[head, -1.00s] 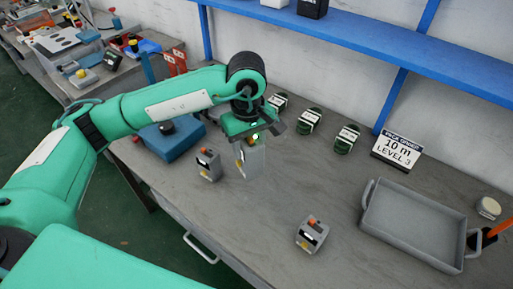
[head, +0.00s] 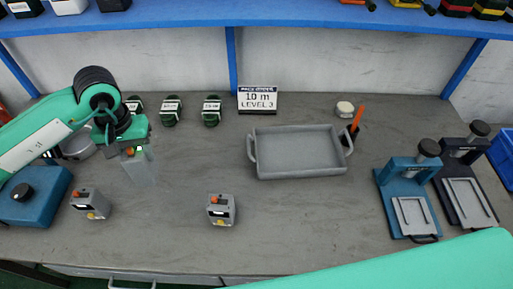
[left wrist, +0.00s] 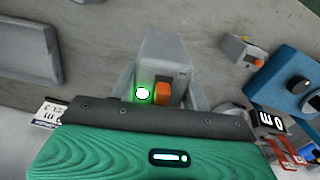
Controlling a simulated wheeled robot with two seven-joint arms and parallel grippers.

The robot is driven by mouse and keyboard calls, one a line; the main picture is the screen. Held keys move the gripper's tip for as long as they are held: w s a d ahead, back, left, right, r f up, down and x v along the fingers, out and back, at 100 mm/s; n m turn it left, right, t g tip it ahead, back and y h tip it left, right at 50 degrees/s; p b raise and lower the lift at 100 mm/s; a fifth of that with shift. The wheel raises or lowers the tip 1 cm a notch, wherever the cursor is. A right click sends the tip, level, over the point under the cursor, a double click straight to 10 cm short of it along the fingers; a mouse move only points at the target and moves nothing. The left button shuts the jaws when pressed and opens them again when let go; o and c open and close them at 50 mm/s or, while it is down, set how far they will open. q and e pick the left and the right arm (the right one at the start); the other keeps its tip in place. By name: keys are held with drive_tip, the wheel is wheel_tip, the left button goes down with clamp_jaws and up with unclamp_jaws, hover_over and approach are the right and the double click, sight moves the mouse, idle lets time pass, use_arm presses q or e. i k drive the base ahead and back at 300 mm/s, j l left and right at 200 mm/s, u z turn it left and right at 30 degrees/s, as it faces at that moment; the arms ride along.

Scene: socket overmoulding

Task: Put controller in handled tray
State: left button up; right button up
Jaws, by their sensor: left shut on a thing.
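My left gripper (head: 135,150) is shut on a grey box-shaped controller (head: 141,170), which hangs upright below the fingers at the left of the table. In the left wrist view the held controller (left wrist: 172,55) shows its orange knob between the fingers. I cannot tell how far its lower end is above the table. The grey handled tray (head: 299,172) stands empty at the back middle, well to the right of the gripper. Two more grey controllers stand on the table, one at the left (head: 90,204) and one in the middle (head: 221,210). My right gripper is out of view.
A blue box (head: 35,197) sits at far left. A blue press-like fixture (head: 407,190) and a dark one (head: 467,185) stand right. The table between gripper and tray is clear.

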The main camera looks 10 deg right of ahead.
sight(278, 155)
drive_tip(key=l+z, duration=0.8)
drive_tip(key=i+l, duration=0.1)
